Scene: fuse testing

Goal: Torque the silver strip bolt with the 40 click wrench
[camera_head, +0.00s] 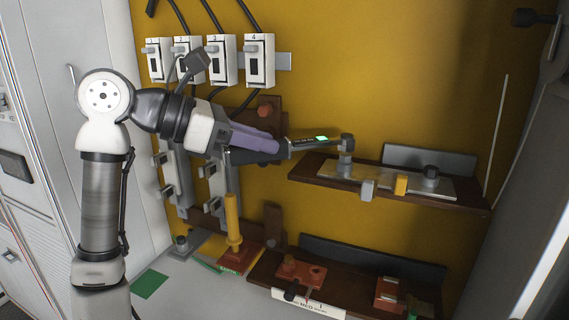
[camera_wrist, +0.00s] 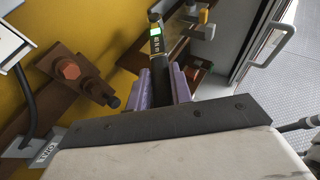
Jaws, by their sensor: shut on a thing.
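My gripper (camera_head: 277,149) has purple fingers and is shut on the handle of a dark wrench (camera_head: 308,143) with a lit green display. In the wrist view the wrench (camera_wrist: 157,45) runs between the two fingers (camera_wrist: 163,86), pointing away from me. Its number is too small to read. The wrench head is at the left end of the silver strip (camera_head: 389,183), over a bolt position (camera_head: 345,161), and seems to sit on the bolt there. The bolt itself is mostly hidden. The strip lies on the upper brown shelf (camera_head: 305,174).
Numbered switches (camera_head: 260,60) hang at upper left. A yellow-handled tool (camera_head: 233,221) stands below my gripper. A lower shelf (camera_head: 365,291) holds red blocks.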

